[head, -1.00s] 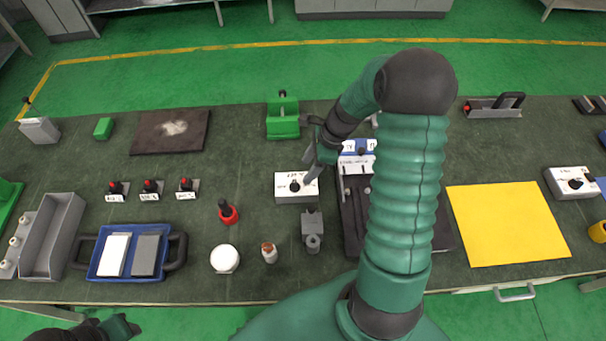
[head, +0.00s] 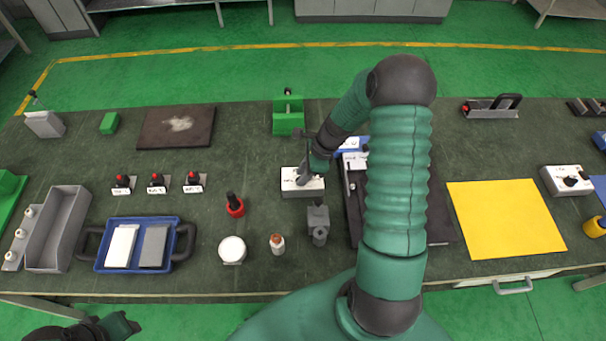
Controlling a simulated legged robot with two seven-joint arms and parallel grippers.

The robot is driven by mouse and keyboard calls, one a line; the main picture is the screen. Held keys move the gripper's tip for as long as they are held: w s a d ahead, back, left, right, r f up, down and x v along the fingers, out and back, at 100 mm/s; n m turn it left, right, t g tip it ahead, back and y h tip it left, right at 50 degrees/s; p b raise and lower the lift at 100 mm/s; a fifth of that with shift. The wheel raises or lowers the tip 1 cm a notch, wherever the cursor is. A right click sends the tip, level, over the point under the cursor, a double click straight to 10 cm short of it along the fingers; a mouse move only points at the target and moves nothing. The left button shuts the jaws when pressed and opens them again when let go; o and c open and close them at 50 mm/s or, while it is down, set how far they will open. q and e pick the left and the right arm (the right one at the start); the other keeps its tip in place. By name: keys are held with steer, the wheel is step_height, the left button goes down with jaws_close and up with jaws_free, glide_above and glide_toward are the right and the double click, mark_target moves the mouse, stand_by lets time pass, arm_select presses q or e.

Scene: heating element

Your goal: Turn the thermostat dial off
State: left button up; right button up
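A white box (head: 289,188) with dark lettering, on the bench left of my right arm, carries the black dial. My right gripper (head: 304,176) is right over this box, and its fingers hide most of the dial. I cannot tell whether the fingers touch the dial or how far apart they are. A second white box (head: 556,180) with a black knob (head: 570,181) stands at the far right of the bench. My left gripper (head: 122,325) is low at the bottom left, off the bench's front edge; its fingers are too unclear to read.
A dark plate unit (head: 354,215) lies partly hidden under my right arm. A grey fixture (head: 318,222) stands just in front of the white box. A green holder (head: 288,120) stands behind it. Bare bench (head: 255,165) lies to its left.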

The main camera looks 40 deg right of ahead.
steer(key=shift+w+a, duration=0.1)
steer(key=shift+a, duration=0.3)
jaws_close()
steer(key=shift+s+d+f, duration=0.2)
steer(key=shift+d, duration=0.45)
arm_select(q)
steer(key=shift+d, duration=0.1)
steer(key=shift+w, duration=0.1)
arm_select(e)
steer(key=shift+a, duration=0.2)
steer(key=shift+d, duration=0.1)
steer(key=shift+o, duration=1.5)
jaws_free()
steer(key=o, duration=0.7)
steer(key=shift+d, duration=0.2)
arm_select(q)
steer(key=shift+d, duration=0.25)
arm_select(e)
steer(key=shift+o, duration=0.2)
